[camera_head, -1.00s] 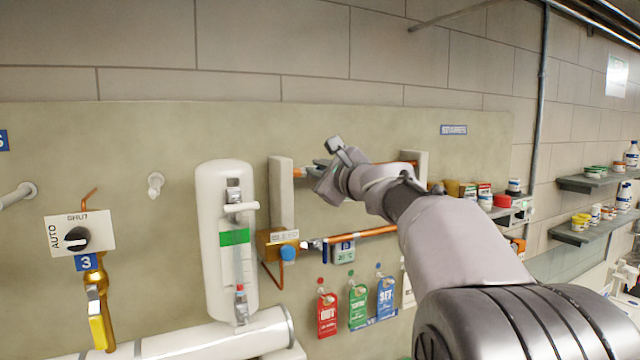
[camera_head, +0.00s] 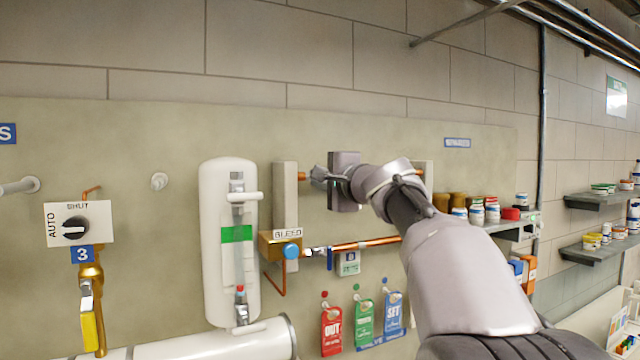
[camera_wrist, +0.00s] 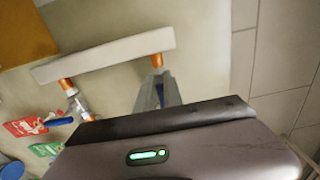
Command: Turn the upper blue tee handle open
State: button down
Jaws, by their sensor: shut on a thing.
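My gripper (camera_head: 317,176) is at the upper copper pipe, just right of the pale upright bar (camera_head: 285,195). In the wrist view its jaws (camera_wrist: 157,84) point at the upper pipe's copper end (camera_wrist: 157,61). They are shut on the upper blue tee handle, of which a small blue part (camera_wrist: 161,95) shows between them. My gripper and wrist hide this handle in the head view, so its angle cannot be told. A lower blue handle (camera_head: 330,258) hangs from the lower copper pipe (camera_head: 365,243). It also shows in the wrist view (camera_wrist: 59,122).
A blue BLEED knob (camera_head: 291,250) sits on a brass block just below left. A white cylinder (camera_head: 215,275) stands further left. Red (camera_head: 331,330), green and blue tags hang below the lower pipe. A shelf with jars (camera_head: 476,212) is at the right.

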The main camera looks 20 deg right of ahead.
dwell(0.4)
jog(key=c, duration=1.5)
grip_release()
jog(key=s+b, duration=0.1)
jog(key=s, duration=0.4)
jog(key=s+b, duration=0.2)
jog(key=s, duration=0.4)
jog(key=s+b, duration=0.2)
jog(key=s, duration=0.4)
jog(key=shift+s+d, duration=0.2)
jog(key=shift+d, duration=0.1)
